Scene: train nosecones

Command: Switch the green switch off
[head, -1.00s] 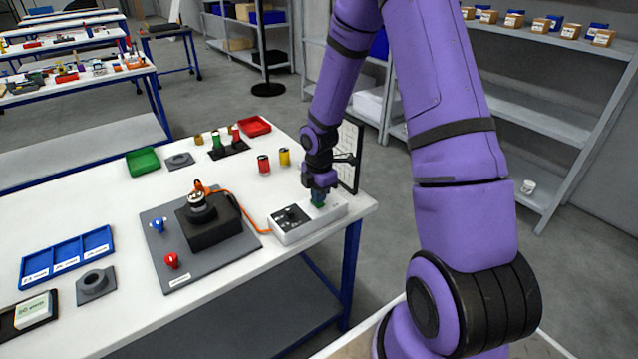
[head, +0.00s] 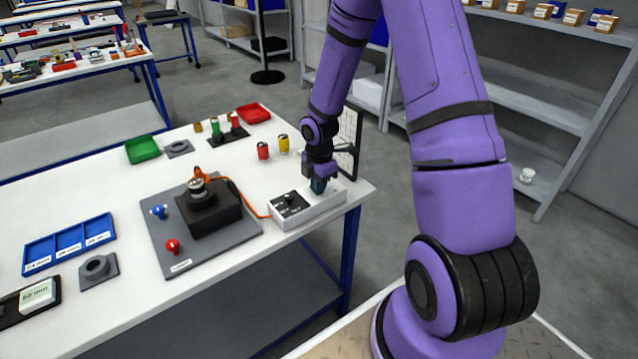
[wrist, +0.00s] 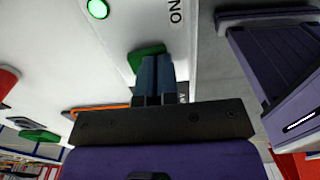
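A white control box (head: 310,212) with a dark panel stands near the right end of the white table. My gripper (head: 318,186) points down at the right part of this box. In the wrist view its two dark blue fingers (wrist: 158,72) lie side by side with no clear gap, so it looks shut. The green switch (wrist: 147,52) shows just beyond the fingertips and is partly hidden by them; I cannot tell whether they touch. A green lamp (wrist: 97,8) is lit on the white box, and "ON" lettering (wrist: 176,12) is beside the switch.
An orange cable (head: 250,203) runs from the box to a black device (head: 212,212) on a grey plate (head: 165,236). A grid panel (head: 352,130) rises behind my gripper.

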